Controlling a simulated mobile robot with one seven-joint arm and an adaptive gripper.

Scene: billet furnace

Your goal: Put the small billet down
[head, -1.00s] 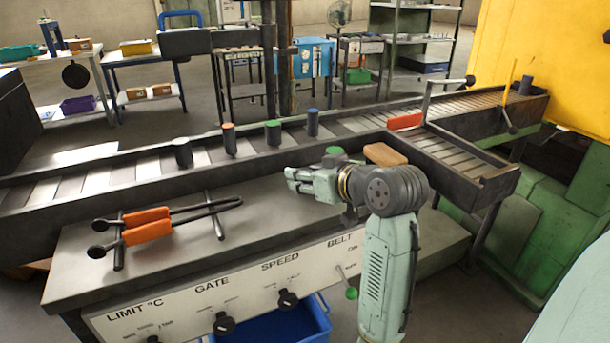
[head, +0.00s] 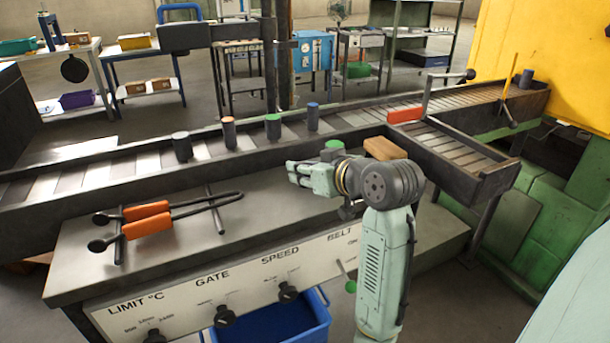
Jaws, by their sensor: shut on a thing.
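My gripper (head: 300,177) is above the grey bench (head: 90,265), near the conveyor's front wall, with its fingers pointing left. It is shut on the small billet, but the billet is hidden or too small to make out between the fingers. Several upright billets stand on the conveyor (head: 60,188) behind it: a plain grey one (head: 181,147), an orange-topped one (head: 228,134), a green-topped one (head: 273,128) and a blue-topped one (head: 312,118). Another dark billet (head: 525,83) stands at the conveyor's far right end.
Orange-handled tongs (head: 150,225) lie on a rack at the bench's left. A green button (head: 334,146) and a wooden block (head: 384,148) are beside my arm. A side chute (head: 470,165) juts out at right. Bare bench top lies between tongs and gripper.

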